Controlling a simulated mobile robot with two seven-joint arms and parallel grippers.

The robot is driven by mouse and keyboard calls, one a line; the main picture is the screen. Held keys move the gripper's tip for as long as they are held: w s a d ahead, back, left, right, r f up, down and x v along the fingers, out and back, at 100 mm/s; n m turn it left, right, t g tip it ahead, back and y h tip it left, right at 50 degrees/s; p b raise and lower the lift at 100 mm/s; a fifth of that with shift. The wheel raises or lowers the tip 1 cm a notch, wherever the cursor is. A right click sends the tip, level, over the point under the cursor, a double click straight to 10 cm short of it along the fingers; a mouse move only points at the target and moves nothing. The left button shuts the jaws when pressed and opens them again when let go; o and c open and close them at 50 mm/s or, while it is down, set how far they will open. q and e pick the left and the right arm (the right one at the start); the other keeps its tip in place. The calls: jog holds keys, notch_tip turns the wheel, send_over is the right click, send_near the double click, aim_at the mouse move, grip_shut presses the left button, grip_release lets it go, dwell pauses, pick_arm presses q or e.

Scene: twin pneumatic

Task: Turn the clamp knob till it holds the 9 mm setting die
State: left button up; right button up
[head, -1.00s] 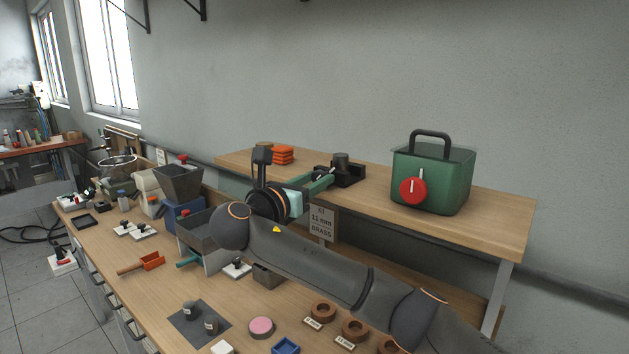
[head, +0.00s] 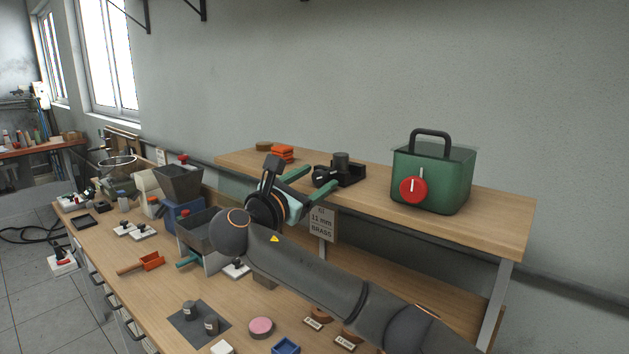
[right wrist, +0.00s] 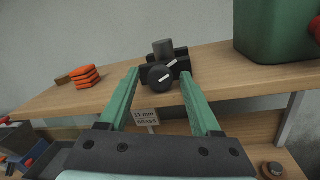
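The clamp (head: 352,177) is a black block on the raised shelf, with a dark round knob (right wrist: 159,77) on its front. The knob carries a white line, tilted up to the right in the right wrist view. A dark grey upright cylinder (head: 341,160), perhaps the setting die, stands at the block; it also shows in the right wrist view (right wrist: 163,48). Its size cannot be read. My right gripper (head: 321,180) is open, its green fingers pointing at the clamp. In the right wrist view (right wrist: 159,72) the knob appears between the fingertips; contact cannot be told. My left gripper is out of view.
A green case with a red dial (head: 432,178) stands right of the clamp. Orange blocks (head: 282,154) lie to its left. An "11 mm BRASS" sign (head: 322,223) hangs below the shelf edge. The lower bench holds hoppers, a scoop (head: 142,263) and rings.

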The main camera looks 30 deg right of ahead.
jog(key=b+v, duration=0.2)
jog(key=v, duration=1)
jog(key=shift+a+b, duration=0.2)
jog(key=shift+b, duration=0.1)
jog(key=shift+s, duration=0.1)
jog(key=shift+f, duration=0.1)
